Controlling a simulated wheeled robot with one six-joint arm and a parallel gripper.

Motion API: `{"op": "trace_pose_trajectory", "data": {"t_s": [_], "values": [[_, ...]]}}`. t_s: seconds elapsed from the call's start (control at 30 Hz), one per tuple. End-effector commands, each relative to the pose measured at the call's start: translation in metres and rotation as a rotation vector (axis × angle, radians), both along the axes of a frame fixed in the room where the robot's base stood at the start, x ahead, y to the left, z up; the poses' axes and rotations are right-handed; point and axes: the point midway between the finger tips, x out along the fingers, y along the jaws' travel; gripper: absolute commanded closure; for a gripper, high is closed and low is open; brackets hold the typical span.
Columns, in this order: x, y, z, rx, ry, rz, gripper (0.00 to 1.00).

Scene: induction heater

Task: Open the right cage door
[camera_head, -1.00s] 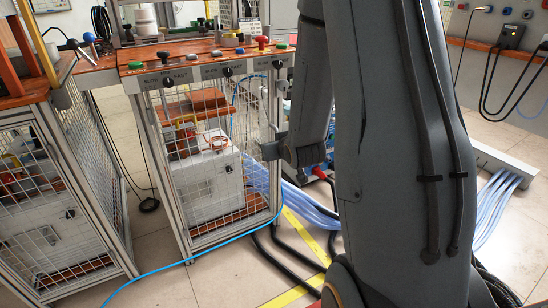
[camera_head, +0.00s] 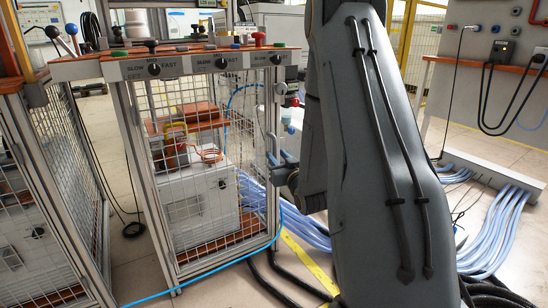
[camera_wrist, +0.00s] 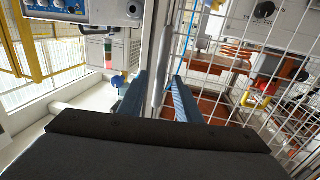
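The right cage (camera_head: 122,150) is a tall grey metal frame with wire mesh, under a wooden shelf with knobs. Its mesh door (camera_head: 205,235) appears flush with the frame. Inside are a white box and a copper coil. My gripper (camera_head: 272,160) is at the cage's right front edge, partly hidden by my arm in the head view. In the wrist view, my gripper (camera_wrist: 159,78) has its two blue fingers apart, one on each side of a grey vertical profile (camera_wrist: 162,50). The mesh (camera_wrist: 225,75) is right of it. I cannot tell whether the fingers touch the profile.
A left cage (camera_head: 40,180) stands close by. A blue cable (camera_head: 225,263) crosses the floor in front of the right cage. Pale blue hoses (camera_head: 495,230) and black cables lie on the floor to the right. A wall panel with cables is at the right back.

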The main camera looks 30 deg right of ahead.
Motion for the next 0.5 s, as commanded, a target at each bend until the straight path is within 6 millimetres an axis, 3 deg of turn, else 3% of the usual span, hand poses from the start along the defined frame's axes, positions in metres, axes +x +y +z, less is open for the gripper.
{"op": "trace_pose_trajectory", "data": {"t_s": [0.2, 0.5], "values": [[0.025, -0.004, -0.001, 0.000, 0.000, 0.000, 0.69], [0.031, -0.005, 0.000, 0.001, 0.001, -0.001, 0.69]]}}
